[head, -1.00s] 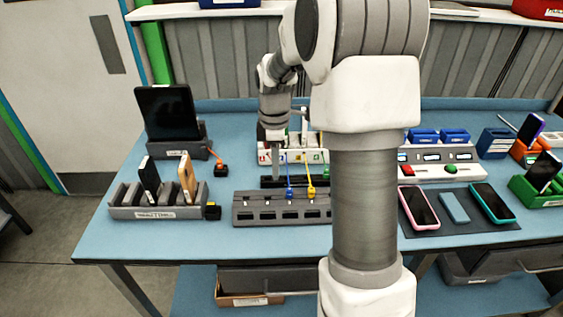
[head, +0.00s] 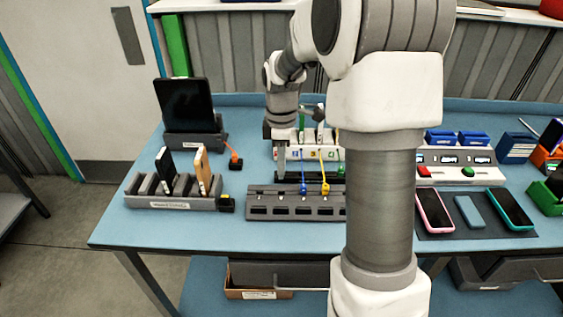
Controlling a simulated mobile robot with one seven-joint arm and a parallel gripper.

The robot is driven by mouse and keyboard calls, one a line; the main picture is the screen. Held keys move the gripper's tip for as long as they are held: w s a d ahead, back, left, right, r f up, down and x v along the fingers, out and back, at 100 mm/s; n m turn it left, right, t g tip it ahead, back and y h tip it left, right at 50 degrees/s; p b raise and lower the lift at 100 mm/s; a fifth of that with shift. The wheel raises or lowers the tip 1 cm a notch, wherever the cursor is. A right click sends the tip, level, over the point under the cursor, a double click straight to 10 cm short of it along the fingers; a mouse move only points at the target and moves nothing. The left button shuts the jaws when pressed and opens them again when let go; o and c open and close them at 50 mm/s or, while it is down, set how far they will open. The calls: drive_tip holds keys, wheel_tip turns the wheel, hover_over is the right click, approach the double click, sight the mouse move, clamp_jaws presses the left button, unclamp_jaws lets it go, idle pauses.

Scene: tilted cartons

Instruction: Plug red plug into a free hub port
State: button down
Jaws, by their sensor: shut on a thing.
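My gripper (head: 281,163) points down at the left end of a low black plug rack (head: 313,179), in front of a white unit with coloured numbered panels (head: 293,154). Its jaws are shut; the red plug between them is too small and hidden to make out. The grey hub (head: 270,206) lies just in front of the rack, with a row of ports. A blue plug (head: 303,188) and a yellow plug (head: 325,188), each on its cord, sit at the hub's back edge. A green plug (head: 341,170) is near the rack's right end. My arm hides the hub's right end.
A grey slotted stand (head: 170,203) with two phones is at the left, a tablet dock (head: 195,140) behind it. A dark mat (head: 448,222) with three devices lies at the right. Blue table (head: 200,238) is bare in front of the hub.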

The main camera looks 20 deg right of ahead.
drive_tip(key=shift+f+b, duration=1.6)
drive_tip(key=shift+f, duration=0.95)
drive_tip(key=shift+f+b, duration=0.4)
drive_tip(key=shift+f, duration=0.3)
idle(0.4)
drive_tip(key=c, duration=0.8)
unclamp_jaws()
drive_tip(key=shift+o, duration=0.4)
drive_tip(key=o, duration=0.4)
drive_tip(key=shift+c, duration=0.2)
drive_tip(key=shift+r, duration=0.2)
